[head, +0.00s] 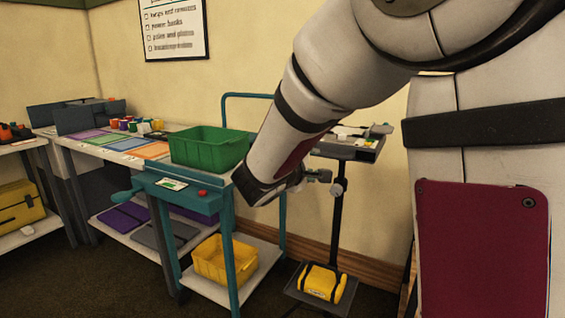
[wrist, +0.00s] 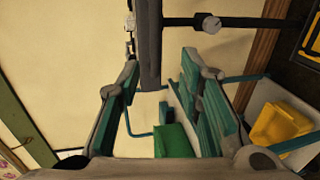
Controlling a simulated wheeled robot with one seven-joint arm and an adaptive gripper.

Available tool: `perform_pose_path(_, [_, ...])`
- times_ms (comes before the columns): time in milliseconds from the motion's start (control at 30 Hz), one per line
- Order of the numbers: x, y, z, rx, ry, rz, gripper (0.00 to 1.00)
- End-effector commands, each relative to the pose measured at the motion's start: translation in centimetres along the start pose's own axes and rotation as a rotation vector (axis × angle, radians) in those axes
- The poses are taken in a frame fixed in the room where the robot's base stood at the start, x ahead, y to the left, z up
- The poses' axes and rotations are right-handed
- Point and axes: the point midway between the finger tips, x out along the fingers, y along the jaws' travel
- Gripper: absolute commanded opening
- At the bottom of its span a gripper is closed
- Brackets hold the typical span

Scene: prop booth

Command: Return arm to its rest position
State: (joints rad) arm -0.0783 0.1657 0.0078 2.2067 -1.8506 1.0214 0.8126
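My arm reaches down across the middle of the head view, its forearm in front of the stand and beside the cart. My gripper (wrist: 160,62) shows in the wrist view with its two fingers spread wide apart. Nothing is held between the fingers. In the head view most of the gripper is hidden behind my forearm. In the wrist view the edge of the stand's tray (wrist: 150,40) appears beyond the fingertips; whether they touch it I cannot tell.
A green bin (head: 208,147) sits on the teal cart (head: 182,200), with a yellow bin (head: 224,262) on its lower shelf. The black stand (head: 337,225) has a yellow case (head: 322,282) at its base. A table with coloured mats (head: 125,144) stands left.

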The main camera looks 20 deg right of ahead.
Motion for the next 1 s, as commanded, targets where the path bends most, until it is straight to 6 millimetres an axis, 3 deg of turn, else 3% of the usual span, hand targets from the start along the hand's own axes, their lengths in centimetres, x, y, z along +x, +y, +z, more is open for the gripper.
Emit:
perform_pose_path(167, [-0.1,0.1,0.3,0.004,-0.006,-0.002,0.33])
perform_pose_path(233, [-0.4,0.3,1.3,0.018,-0.030,-0.011,0.33])
perform_pose_path(333, [-1.6,0.9,4.5,0.062,-0.108,-0.047,0.33])
perform_pose_path(433, [-3.7,0.8,9.2,0.127,-0.221,-0.120,0.33])
perform_pose_path(600, [-9.1,-1.4,16.7,0.245,-0.398,-0.312,0.33])
perform_pose_path(700, [-12.8,-3.6,20.0,0.312,-0.472,-0.450,0.33])
perform_pose_path(833, [-18.2,-6.9,22.8,0.395,-0.529,-0.653,0.33])
perform_pose_path(1000, [-24.8,-10.8,23.9,0.483,-0.530,-0.913,0.33])
